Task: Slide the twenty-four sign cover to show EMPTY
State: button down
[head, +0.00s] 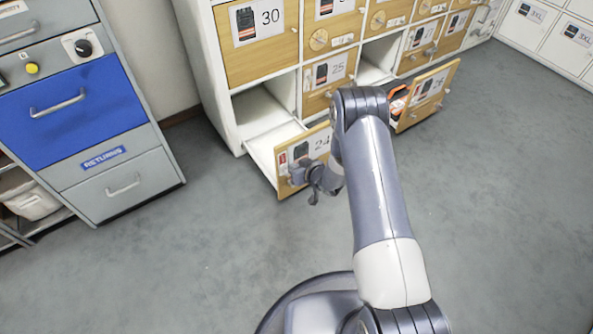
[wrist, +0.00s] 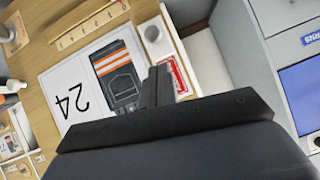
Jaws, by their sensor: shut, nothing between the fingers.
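Drawer twenty-four (head: 319,158) is pulled out of the rack, with a wooden front and a label reading 24 beside a dark garment picture. In the wrist view its label (wrist: 72,98) shows upside down. A small red-and-white sign (wrist: 178,77) sits beside the garment picture; its wording is too small to read, and part of it is hidden behind my fingers. My gripper (head: 298,174) is shut and empty, in front of the drawer face. In the wrist view its fingertips (wrist: 160,72) overlap the sign's edge; I cannot tell whether they touch.
Another drawer (head: 428,95) stands open to the right with something orange inside. The drawers labelled 30 (head: 262,38) and 25 (head: 329,72) are closed. A grey cabinet with a blue front (head: 75,112) and a RETURNS label stands at left. The grey floor (head: 190,255) is clear.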

jog(key=p+v, duration=0.2)
jog(key=v, duration=0.8)
jog(key=shift+r+p, duration=0.3)
jog(key=shift+r, duration=0.1)
jog(key=b+x, duration=0.2)
jog(key=x, duration=0.3)
jog(key=f+b+x, duration=0.1)
jog(key=b+x, duration=0.1)
jog(key=x, duration=0.4)
jog(key=shift+s+d, duration=0.2)
jog(key=shift+s, duration=0.05)
jog(key=shift+a+r+p, duration=0.15)
jog(key=shift+r+p, duration=0.8)
jog(key=shift+p, duration=0.1)
jog(key=shift+a+r+p, duration=0.2)
jog(key=shift+r+p, duration=0.7)
jog(key=shift+p, duration=0.1)
jog(key=shift+f, duration=0.1)
